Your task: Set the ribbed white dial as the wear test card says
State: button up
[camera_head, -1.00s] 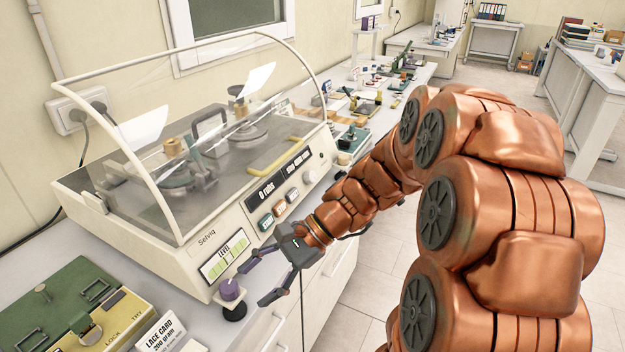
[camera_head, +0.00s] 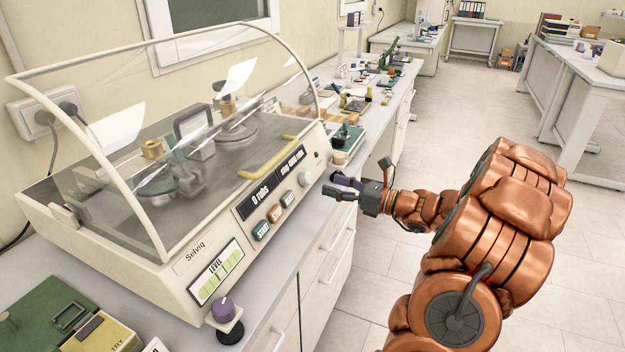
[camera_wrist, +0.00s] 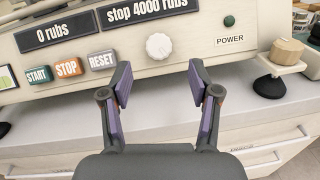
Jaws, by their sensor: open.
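The dial also shows in the head view (camera_head: 305,179). My gripper (camera_wrist: 160,82) is open and empty in front of the panel, its two fingers spread either side of the dial's line and apart from it. In the head view my gripper (camera_head: 340,187) is just right of the panel. A second display (camera_wrist: 54,34) reads "0 rubs". I cannot make out a wear test card.
START (camera_wrist: 38,75), STOP (camera_wrist: 68,67) and RESET (camera_wrist: 101,60) buttons sit left of the dial. A green POWER light (camera_wrist: 228,20) is to its right. A purple knob (camera_head: 223,309) stands by the machine's front corner. A clear hood (camera_head: 110,80) covers the machine.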

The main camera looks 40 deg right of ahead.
aim_at(311, 179)
jog(key=shift+p+x, duration=0.5)
jog(key=shift+x, duration=2.6)
jog(key=shift+c, duration=0.2)
jog(key=c, duration=1.1)
